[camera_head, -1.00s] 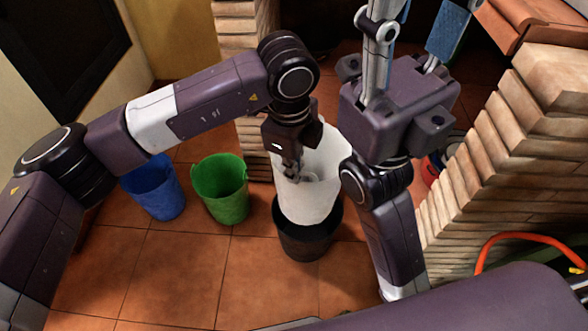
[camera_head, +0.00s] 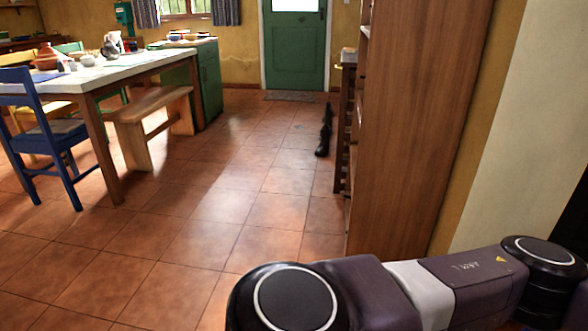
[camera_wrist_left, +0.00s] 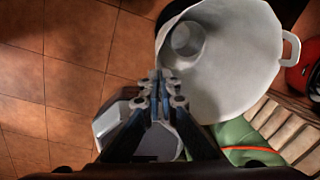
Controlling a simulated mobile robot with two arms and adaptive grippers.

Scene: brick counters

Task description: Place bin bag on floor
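The exact contact is partly hidden by the fingers. The tiled floor (camera_wrist_left: 60,80) lies below and to the left. In the head view neither gripper nor the bag shows.
The head view shows open tiled floor (camera_head: 220,225), a table (camera_head: 130,65) with a bench (camera_head: 150,108) and a blue chair (camera_head: 45,135) at left, and a tall wooden cabinet (camera_head: 410,120) at right. A red object (camera_wrist_left: 307,70) stands beside the bag in the wrist view.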

